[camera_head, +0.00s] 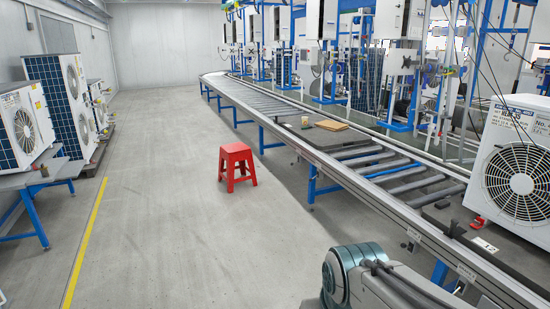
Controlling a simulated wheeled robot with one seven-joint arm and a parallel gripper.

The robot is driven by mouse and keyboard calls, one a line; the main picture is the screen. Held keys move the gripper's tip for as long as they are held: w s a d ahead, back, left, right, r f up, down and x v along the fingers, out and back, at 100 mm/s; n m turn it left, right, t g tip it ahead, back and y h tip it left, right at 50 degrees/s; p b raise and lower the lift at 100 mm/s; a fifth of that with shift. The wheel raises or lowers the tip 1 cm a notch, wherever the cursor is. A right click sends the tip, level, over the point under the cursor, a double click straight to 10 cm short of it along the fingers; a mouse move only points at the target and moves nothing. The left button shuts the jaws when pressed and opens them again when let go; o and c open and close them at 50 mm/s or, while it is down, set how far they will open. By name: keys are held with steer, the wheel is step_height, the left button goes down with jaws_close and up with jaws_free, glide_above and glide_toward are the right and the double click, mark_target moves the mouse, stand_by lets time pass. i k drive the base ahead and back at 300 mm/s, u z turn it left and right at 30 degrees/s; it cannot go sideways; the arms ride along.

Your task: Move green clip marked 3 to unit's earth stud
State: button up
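A white unit (514,165) with a round fan grille stands on the conveyor at the right edge of the head view, partly cut off. Its earth stud cannot be made out. No green clip marked 3 can be made out in this view. Part of my own arm shows at the bottom right, below the conveyor's near side. My gripper is outside the picture.
A roller conveyor (277,109) runs from the right front to the far back. A red stool (237,162) stands beside it. A brown board (332,125) lies on the conveyor. More units (24,125) stand at left.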

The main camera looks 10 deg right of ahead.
mark_target(450, 71)
steer(key=u, duration=0.05)
steer(key=i, duration=3.2)
steer(key=z, duration=0.65)
steer(key=i, duration=1.45)
steer(key=z, duration=1.9)
steer(key=i, duration=1.05)
steer(key=z, duration=0.7)
